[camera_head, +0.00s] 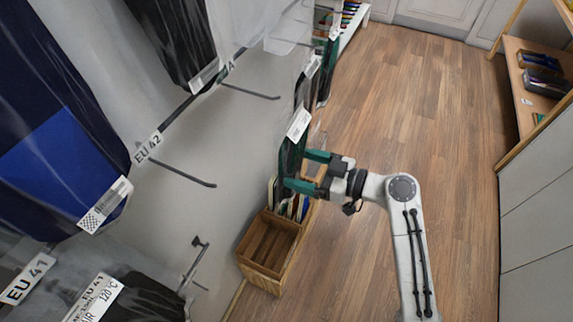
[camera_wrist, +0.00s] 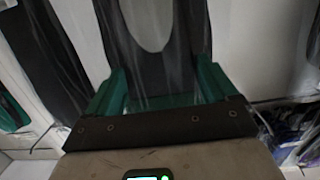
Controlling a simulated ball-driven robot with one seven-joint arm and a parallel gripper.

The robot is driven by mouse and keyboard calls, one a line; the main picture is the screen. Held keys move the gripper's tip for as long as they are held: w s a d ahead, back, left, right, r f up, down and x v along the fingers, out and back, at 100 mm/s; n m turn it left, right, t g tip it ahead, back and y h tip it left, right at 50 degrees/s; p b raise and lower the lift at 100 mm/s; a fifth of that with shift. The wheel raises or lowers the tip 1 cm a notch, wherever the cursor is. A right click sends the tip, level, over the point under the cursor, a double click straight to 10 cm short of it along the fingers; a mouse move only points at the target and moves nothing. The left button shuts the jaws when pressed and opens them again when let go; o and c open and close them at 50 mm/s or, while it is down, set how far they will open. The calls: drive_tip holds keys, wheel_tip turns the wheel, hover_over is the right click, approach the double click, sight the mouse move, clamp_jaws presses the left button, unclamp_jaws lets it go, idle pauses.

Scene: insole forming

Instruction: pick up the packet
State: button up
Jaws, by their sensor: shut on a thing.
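The packet (camera_head: 291,152) is dark, in clear film with a white label (camera_head: 298,123) near its top. It hangs upright beside the grey wall panel in the head view. My gripper (camera_head: 303,171), with green fingers, is shut on its side from the right. In the wrist view the packet (camera_wrist: 150,65) stands between the two green fingers and shows a pale oval in its upper part. I cannot tell whether the packet still hangs on a peg; its top attachment is hidden.
Other packets hang at left, including a blue one (camera_head: 60,165). Bare pegs (camera_head: 183,173) stick out of the panel. A wooden crate (camera_head: 265,268) with several insoles at its back stands below my gripper. A shelf (camera_head: 540,85) stands at far right. The wooden floor between is clear.

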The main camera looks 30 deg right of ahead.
drive_tip(key=f+b+v, duration=0.1)
drive_tip(key=b+v, duration=0.1)
drive_tip(key=v, duration=1)
drive_tip(key=shift+s+d+f, duration=0.15)
drive_tip(key=shift+s+f, duration=0.1)
drive_tip(key=shift+f, duration=0.1)
